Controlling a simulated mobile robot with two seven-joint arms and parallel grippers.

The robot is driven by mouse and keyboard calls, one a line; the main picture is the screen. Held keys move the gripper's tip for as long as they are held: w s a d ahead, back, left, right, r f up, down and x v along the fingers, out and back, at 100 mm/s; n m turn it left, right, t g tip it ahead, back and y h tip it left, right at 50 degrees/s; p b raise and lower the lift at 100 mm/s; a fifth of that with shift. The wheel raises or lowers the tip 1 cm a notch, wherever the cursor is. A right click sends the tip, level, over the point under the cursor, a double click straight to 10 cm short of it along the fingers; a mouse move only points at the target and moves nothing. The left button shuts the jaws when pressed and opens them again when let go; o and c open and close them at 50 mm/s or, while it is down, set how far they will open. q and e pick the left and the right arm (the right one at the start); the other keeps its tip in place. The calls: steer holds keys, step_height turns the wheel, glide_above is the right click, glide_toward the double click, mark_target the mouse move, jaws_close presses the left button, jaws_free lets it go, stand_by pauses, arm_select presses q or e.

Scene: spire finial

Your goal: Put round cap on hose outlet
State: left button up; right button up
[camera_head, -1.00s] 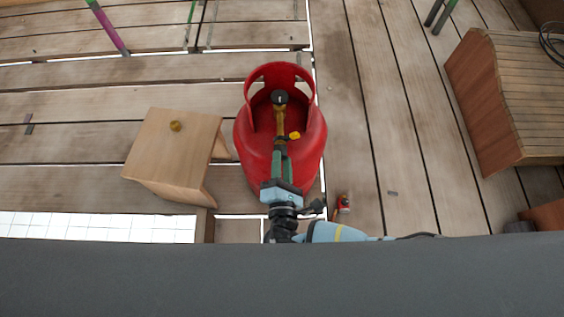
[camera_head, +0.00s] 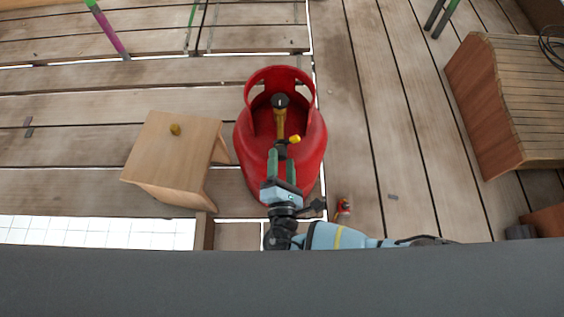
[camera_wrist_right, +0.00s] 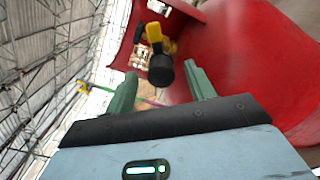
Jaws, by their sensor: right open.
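The red gas cylinder (camera_head: 313,158) stands upright, with a brass valve (camera_head: 281,122) inside its collar. A dark round cap (camera_head: 281,148) sits at the near end of the valve, at the hose outlet beside a yellow lever (camera_head: 295,139). In the right wrist view the round cap (camera_wrist_right: 161,70) shows end-on below the yellow lever (camera_wrist_right: 154,33) and hides the outlet. My right gripper (camera_head: 281,160) is open, its green fingers apart and empty, with the cap just beyond the fingertips (camera_wrist_right: 160,78). How fully the cap is seated cannot be told. My left gripper is not in view.
A wooden stool (camera_head: 165,160) with a small brass piece (camera_head: 175,129) on it stands left of the cylinder. A small red item (camera_head: 344,206) lies on the decking to the right.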

steer(key=shift+s, duration=0.1)
steer(key=shift+s, duration=0.35)
steer(key=s+p, duration=0.1)
steer(key=s, duration=0.6)
